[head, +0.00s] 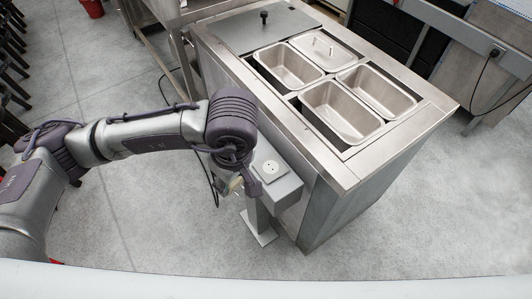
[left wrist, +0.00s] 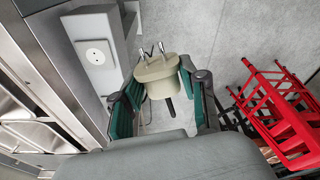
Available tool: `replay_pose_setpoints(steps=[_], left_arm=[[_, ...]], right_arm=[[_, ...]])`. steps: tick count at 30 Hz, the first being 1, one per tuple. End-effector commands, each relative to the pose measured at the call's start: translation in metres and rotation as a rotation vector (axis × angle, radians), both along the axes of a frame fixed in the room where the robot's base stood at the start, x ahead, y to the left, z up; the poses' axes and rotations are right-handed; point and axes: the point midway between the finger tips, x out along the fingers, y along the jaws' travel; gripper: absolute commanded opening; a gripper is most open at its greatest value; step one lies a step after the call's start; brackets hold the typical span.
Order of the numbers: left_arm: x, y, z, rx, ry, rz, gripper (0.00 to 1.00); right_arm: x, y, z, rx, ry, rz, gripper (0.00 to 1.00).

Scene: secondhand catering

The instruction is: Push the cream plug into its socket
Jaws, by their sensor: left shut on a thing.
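The cream plug (left wrist: 158,72) is between the fingers of my left gripper (left wrist: 157,88), which is shut on it. Its two metal pins point away from the wrist, toward the top of the left wrist view. In the head view the plug (head: 236,184) shows only as a small piece by my left gripper (head: 242,185). The socket (head: 270,167) is a white plate on top of a grey box, just right of the gripper. In the left wrist view the socket (left wrist: 95,52) is left of the plug. Plug and socket are apart.
The grey box stands on a post with a flat foot (head: 260,238), beside a steel counter (head: 330,200) with several metal pans. A dark cable (head: 213,185) hangs by the gripper. Red stacked frames (left wrist: 280,110) stand at right in the left wrist view. Open floor lies around the post.

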Motion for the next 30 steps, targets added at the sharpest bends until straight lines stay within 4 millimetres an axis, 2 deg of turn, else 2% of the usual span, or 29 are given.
replay_pose_setpoints(steps=[1, 5, 9, 18, 24, 30], left_arm=[[0.002, -0.015, 0.000, 0.035, -0.028, 0.096, 0.12], [0.010, -0.036, 0.000, 0.147, -0.082, 0.395, 0.12], [0.017, -0.058, 0.000, 0.303, -0.091, 0.805, 0.12], [0.031, -0.080, -0.003, 0.551, 0.050, 1.479, 0.12], [0.041, -0.090, -0.005, 0.687, 0.245, 1.907, 0.12], [0.051, -0.094, -0.007, 0.780, 0.453, 2.243, 0.12]], right_arm=[[0.000, 0.001, -0.001, 0.001, -0.001, 0.000, 0.40], [0.000, 0.003, -0.002, 0.003, 0.000, 0.000, 0.40], [0.000, 0.005, -0.004, 0.006, -0.001, 0.000, 0.40], [0.000, 0.006, -0.005, 0.007, 0.000, 0.001, 0.40], [0.000, 0.005, -0.006, 0.006, 0.000, 0.002, 0.40], [0.000, 0.003, -0.007, 0.004, 0.001, 0.002, 0.40]])
